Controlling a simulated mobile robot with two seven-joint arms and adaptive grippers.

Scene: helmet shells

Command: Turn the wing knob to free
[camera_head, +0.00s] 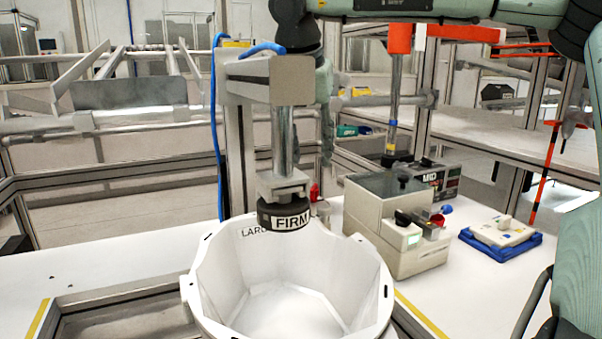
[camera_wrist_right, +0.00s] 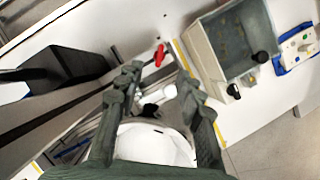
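A small red part (camera_head: 314,192), which I take to be the wing knob, shows behind the far rim of the white helmet shell, partly hidden. It also shows in the right wrist view (camera_wrist_right: 160,55), beyond and between the fingertips. My right gripper (camera_head: 327,160) hangs down behind the press column, partly hidden by it. In the wrist view its fingers (camera_wrist_right: 160,82) are apart, with nothing visibly held. The red part looks apart from the fingers; exact distance cannot be told. My left gripper is not in view.
The white shell (camera_head: 350,270) stands under a black pad (camera_head: 285,216) marked FIRM on the press column (camera_head: 283,140). A grey box with black knobs (camera_head: 380,210) stands to the right, beside a blue tray (camera_head: 470,240) with a white device (camera_head: 503,230). White table is clear at left.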

